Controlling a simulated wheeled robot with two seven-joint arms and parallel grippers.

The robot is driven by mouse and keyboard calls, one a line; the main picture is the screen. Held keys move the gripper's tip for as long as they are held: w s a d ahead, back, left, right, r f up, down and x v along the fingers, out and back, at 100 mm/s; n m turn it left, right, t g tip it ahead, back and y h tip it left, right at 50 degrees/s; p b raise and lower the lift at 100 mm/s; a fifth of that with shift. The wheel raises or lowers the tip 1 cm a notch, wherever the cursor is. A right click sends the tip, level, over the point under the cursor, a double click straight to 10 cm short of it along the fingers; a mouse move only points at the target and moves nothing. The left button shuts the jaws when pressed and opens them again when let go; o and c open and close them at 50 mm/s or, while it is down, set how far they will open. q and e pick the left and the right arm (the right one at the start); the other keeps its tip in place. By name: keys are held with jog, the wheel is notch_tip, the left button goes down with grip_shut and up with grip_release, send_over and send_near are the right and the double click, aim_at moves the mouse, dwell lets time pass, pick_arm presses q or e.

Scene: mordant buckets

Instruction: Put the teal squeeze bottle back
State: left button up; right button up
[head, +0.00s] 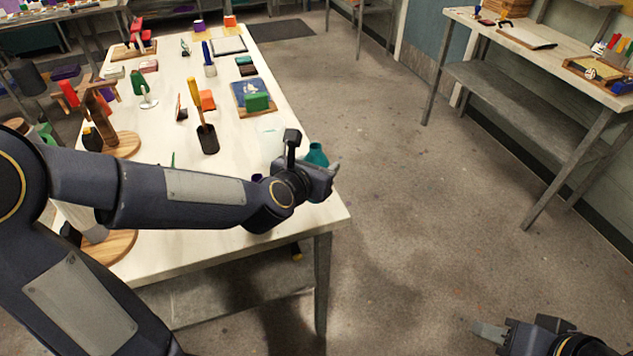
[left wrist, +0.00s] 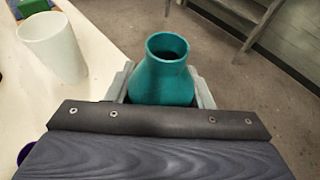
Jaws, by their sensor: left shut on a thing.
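The teal squeeze bottle (head: 317,154) is at the right edge of the white table, partly hidden behind my left gripper (head: 331,174). In the left wrist view the bottle (left wrist: 164,78) sits between the two grey fingers, its round dark mouth showing, its lower part hidden by the gripper body. My left gripper is shut on it. I cannot tell whether its base touches the table. My right gripper (head: 488,331) is at the bottom right over the floor, away from the table; its finger opening is not clear.
A white cup (left wrist: 52,47) stands on the table left of the bottle. A purple rim (head: 257,178) shows beside my left wrist. Open floor lies right of the table.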

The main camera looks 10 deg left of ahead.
pick_arm(q)
jog(key=shift+w+a+f, duration=0.2)
jog(key=shift+w+f, duration=0.3)
jog(key=shift+f, duration=0.65)
jog(key=shift+w+a+f, duration=0.2)
jog(key=shift+w+f, duration=0.35)
jog(key=shift+f, duration=0.6)
jog(key=shift+w+a+f, duration=0.2)
jog(key=shift+w+f, duration=0.3)
jog(key=shift+f, duration=0.65)
jog(key=shift+f, duration=0.1)
jog(key=shift+f+b, duration=0.1)
jog(key=shift+b, duration=0.35)
jog(key=o, duration=1.1)
